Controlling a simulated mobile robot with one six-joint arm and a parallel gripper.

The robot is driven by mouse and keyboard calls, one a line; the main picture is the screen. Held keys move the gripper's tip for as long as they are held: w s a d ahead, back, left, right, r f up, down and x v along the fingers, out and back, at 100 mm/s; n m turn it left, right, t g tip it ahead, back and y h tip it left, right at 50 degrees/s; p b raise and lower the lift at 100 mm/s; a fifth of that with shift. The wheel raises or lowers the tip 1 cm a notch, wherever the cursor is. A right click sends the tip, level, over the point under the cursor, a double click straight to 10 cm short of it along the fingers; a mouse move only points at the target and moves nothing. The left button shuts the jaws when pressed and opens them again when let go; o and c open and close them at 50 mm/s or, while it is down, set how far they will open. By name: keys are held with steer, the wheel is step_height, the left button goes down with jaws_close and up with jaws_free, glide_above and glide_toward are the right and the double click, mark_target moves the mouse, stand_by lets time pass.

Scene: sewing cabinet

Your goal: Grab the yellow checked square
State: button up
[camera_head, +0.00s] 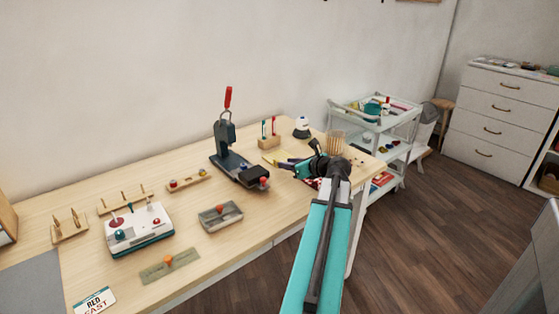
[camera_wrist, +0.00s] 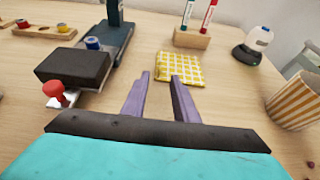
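The yellow checked square (camera_wrist: 180,67) lies flat on the table in the wrist view, a yellow and white cloth-like pad. My gripper (camera_wrist: 160,78) has its two purple fingers apart, with nothing between them. The fingertips are just on the near side of the square and point towards it. In the head view my gripper (camera_head: 291,164) is over the right part of the table, and a small yellow piece of the square (camera_head: 270,156) shows beyond it; the rest is hard to make out.
A black press (camera_wrist: 105,45) with a red knob stands left of the square. A wooden pen holder (camera_wrist: 192,38) is just behind it. A striped cup (camera_wrist: 294,101) and a small white-and-black device (camera_wrist: 254,47) are to the right. A white trolley (camera_head: 392,131) stands beyond the table.

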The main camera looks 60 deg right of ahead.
steer(key=shift+w, duration=0.25)
steer(key=shift+b+x, duration=0.3)
steer(key=shift+x, duration=2.35)
steer(key=shift+r, duration=0.15)
jaws_close()
